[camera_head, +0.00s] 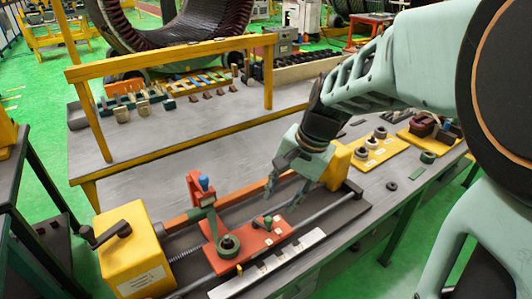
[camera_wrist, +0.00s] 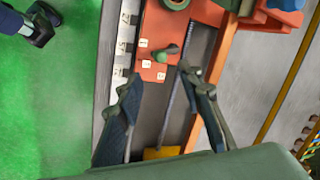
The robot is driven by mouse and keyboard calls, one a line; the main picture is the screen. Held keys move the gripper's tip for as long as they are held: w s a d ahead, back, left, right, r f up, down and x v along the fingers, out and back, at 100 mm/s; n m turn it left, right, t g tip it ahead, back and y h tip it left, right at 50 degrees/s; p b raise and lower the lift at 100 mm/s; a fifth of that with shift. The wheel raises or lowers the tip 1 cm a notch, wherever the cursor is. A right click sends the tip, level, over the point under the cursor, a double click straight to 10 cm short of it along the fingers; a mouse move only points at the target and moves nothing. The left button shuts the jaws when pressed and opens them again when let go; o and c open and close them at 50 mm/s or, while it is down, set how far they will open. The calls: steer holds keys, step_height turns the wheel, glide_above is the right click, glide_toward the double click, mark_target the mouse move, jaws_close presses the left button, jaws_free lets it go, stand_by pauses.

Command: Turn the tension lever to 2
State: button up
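The tension lever is a small green lever (camera_head: 263,223) on the right part of the red carriage (camera_head: 250,238). In the wrist view the lever (camera_wrist: 165,53) stands on the red plate (camera_wrist: 188,42) beside several small white number tags (camera_wrist: 146,64). The digits are too small to read surely, and I cannot tell which tag the lever points at. My gripper (camera_head: 283,198) hangs above the lever, fingers pointing down. In the wrist view my gripper (camera_wrist: 157,77) is open and empty, its fingertips on either side just short of the lever, with no contact visible.
A green spool (camera_head: 228,246) and a red upright with a blue knob (camera_head: 204,184) stand left of the lever. A yellow box with a crank (camera_head: 130,250) is at the left end. A numbered scale strip (camera_head: 270,262) runs along the front. A yellow rail (camera_head: 170,65) spans behind.

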mark_target(270, 219)
steer(key=x, duration=0.9)
steer(key=shift+a+f, duration=0.1)
steer(key=shift+f, duration=0.05)
